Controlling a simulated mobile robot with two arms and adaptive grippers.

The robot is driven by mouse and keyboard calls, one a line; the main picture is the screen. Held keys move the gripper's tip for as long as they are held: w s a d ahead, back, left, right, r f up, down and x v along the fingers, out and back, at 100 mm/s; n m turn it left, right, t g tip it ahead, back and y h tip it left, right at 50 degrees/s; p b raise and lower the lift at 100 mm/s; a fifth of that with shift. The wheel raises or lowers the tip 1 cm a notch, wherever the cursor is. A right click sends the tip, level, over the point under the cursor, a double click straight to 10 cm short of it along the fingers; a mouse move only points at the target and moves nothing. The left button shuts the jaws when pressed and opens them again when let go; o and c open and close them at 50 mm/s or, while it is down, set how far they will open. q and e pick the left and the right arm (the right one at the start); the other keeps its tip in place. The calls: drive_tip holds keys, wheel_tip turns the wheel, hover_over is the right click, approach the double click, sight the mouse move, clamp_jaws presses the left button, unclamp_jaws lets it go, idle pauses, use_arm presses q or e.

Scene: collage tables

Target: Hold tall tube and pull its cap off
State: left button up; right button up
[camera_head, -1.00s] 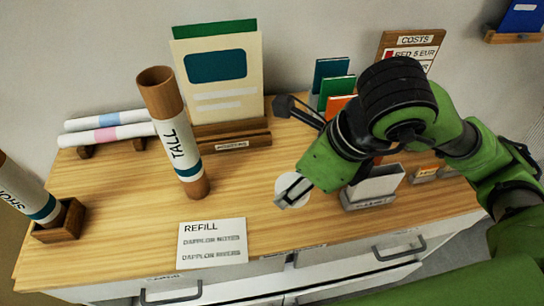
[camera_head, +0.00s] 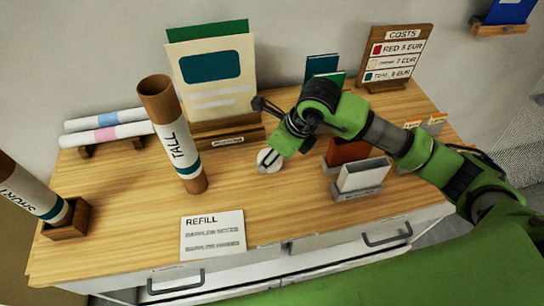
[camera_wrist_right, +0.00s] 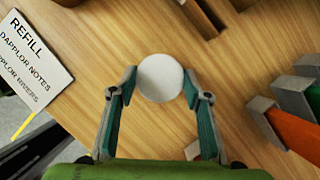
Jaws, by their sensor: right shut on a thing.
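The tall tube (camera_head: 177,140), white with "TALL" lettering, a teal band and brown ends, stands on the wooden table in the head view. Its brown top section (camera_head: 158,98) has a darker upper face; I cannot tell whether this is a cap or an open end. My right gripper (camera_head: 268,160) is to the right of the tube, apart from it. In the right wrist view its fingers (camera_wrist_right: 160,88) are shut on a white round disc (camera_wrist_right: 160,77). The disc also shows in the head view (camera_head: 264,158). My left gripper is not in view.
A short tube (camera_head: 28,190) leans in a wooden holder (camera_head: 68,222) at the left. Rolled papers (camera_head: 108,134) lie behind it. A "REFILL" card (camera_head: 212,237) is at the front. Card holders (camera_head: 362,180) and a costs sign (camera_head: 396,55) stand right. Bare table lies between tube and gripper.

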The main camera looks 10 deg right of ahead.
drive_tip(key=shift+s+f+p, duration=0.1)
drive_tip(key=shift+f+p, duration=0.25)
drive_tip(key=shift+f, duration=0.55)
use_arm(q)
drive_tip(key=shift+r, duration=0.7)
use_arm(e)
drive_tip(key=shift+f, duration=0.1)
drive_tip(key=shift+f, duration=0.15)
drive_tip(key=o, duration=1.2)
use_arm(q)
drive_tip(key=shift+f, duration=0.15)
